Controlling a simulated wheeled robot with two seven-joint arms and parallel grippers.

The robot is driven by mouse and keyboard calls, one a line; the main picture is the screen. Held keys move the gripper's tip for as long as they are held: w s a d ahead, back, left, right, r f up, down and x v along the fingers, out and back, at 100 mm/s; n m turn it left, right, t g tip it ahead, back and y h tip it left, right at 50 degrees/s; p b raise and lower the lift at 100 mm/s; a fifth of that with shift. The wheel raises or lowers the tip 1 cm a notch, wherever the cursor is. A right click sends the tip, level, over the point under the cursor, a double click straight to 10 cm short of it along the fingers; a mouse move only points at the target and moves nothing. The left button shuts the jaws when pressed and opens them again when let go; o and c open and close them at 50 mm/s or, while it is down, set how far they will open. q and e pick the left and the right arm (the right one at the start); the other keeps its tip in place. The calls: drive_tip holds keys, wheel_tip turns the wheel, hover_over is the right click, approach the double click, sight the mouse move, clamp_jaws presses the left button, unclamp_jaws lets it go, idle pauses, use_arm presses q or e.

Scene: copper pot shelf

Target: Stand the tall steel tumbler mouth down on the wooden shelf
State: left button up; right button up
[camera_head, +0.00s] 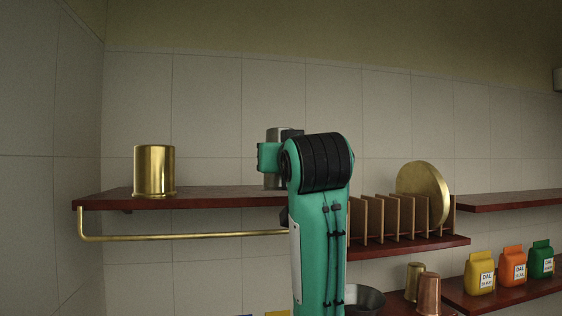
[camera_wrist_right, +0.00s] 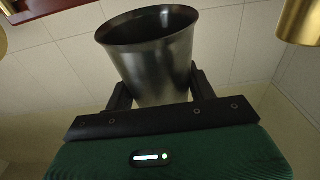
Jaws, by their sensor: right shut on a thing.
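The steel tumbler (camera_wrist_right: 150,60) is grey metal and flares toward its mouth. My right gripper (camera_wrist_right: 160,92) is shut on it, one dark finger on each side. The wrist view is upside down against the room, so the mouth at its top points down. In the head view the tumbler (camera_head: 278,134) shows in part behind my right wrist, over the right end of the upper wooden shelf (camera_head: 105,200). My arm hides its lower part, and I cannot tell whether the rim touches the shelf. My left gripper is out of view.
A brass canister (camera_head: 154,170) stands on the shelf to the left, with bare wood between. A brass rail (camera_head: 180,237) runs below. To the right are a slotted rack (camera_head: 380,220) with a brass plate (camera_head: 424,190), copper cups (camera_head: 429,292) and DAL packets (camera_head: 513,267).

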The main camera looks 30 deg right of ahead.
drive_tip(key=shift+w+d+r+t, duration=0.1)
drive_tip(key=shift+w+d+t, duration=0.15)
drive_tip(key=shift+w, duration=0.6)
drive_tip(key=shift+w+d+t, duration=0.25)
drive_tip(key=shift+w, duration=0.55)
drive_tip(key=shift+f+p+x, duration=0.25)
drive_tip(key=shift+p+x, duration=0.1)
drive_tip(key=shift+x, duration=1.25)
drive_tip(key=shift+f+p+x, duration=0.2)
drive_tip(key=shift+p+x, duration=0.15)
drive_tip(key=shift+x, duration=1.25)
drive_tip(key=shift+w+f, duration=0.1)
drive_tip(key=shift+w, duration=0.15)
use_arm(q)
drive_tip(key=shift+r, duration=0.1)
use_arm(e)
drive_tip(key=shift+s+f, duration=0.1)
drive_tip(key=shift+f, duration=0.15)
use_arm(q)
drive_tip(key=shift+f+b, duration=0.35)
drive_tip(key=shift+b, duration=0.3)
use_arm(e)
drive_tip(key=shift+f, duration=0.5)
drive_tip(key=o, duration=1.5)
